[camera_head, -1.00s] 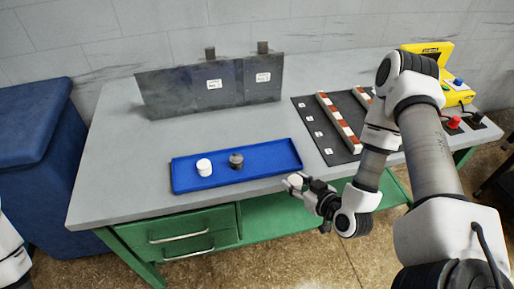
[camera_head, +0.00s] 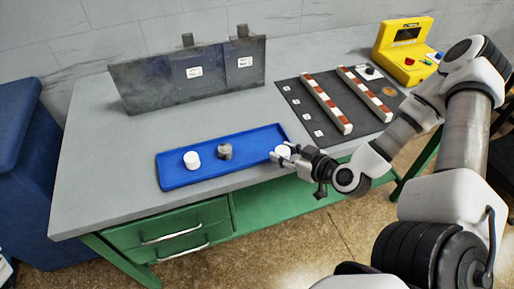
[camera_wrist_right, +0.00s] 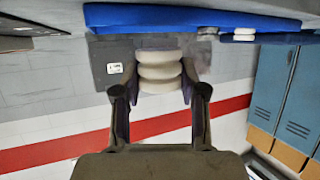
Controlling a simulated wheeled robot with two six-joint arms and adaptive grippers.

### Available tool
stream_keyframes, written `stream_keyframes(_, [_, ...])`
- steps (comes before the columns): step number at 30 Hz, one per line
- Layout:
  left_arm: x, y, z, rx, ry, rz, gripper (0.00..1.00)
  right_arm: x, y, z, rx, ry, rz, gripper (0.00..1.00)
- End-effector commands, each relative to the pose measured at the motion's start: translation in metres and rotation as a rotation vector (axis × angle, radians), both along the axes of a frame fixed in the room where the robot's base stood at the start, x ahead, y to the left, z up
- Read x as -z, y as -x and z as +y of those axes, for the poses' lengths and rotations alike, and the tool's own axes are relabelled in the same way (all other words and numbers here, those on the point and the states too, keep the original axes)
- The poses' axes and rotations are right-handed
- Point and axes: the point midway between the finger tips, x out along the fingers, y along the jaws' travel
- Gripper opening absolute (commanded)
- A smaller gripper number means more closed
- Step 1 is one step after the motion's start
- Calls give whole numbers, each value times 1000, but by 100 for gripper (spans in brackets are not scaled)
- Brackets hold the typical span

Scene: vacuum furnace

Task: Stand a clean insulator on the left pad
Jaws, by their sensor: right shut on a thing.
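My right gripper (camera_head: 285,156) is shut on a white ribbed insulator (camera_head: 281,151) at the right end of the blue tray (camera_head: 247,138). In the right wrist view, the insulator (camera_wrist_right: 160,70) sits between the two fingers (camera_wrist_right: 159,100). A white insulator (camera_head: 192,160) and a grey, dirty-looking one (camera_head: 225,152) stand in the tray. Behind it, a grey metal plate (camera_head: 150,88) stands upright with two labels too small to read and two dark stubs (camera_head: 187,40) (camera_head: 242,31) showing at its top. I cannot tell which part is the left pad. My left gripper is not in view.
A dark mat (camera_head: 298,95) with two red-and-white bars (camera_head: 326,103) lies right of the plate. A yellow instrument (camera_head: 400,55) stands at the back right. A blue bin (camera_head: 30,150) is left of the table (camera_head: 95,180). The tabletop between plate and tray is clear.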

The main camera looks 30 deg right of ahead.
Motion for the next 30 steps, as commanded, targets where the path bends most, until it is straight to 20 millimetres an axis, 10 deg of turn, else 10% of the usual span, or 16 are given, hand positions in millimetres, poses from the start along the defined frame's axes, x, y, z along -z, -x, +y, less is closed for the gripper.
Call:
stream_keyframes(17, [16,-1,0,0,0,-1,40,12,-114,16,-4,4,-1,4])
stream_keyframes(29, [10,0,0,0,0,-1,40,41,-111,15,1,-2,0,4])
stream_keyframes(30, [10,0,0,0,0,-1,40,41,-111,15,1,-2,0,56])
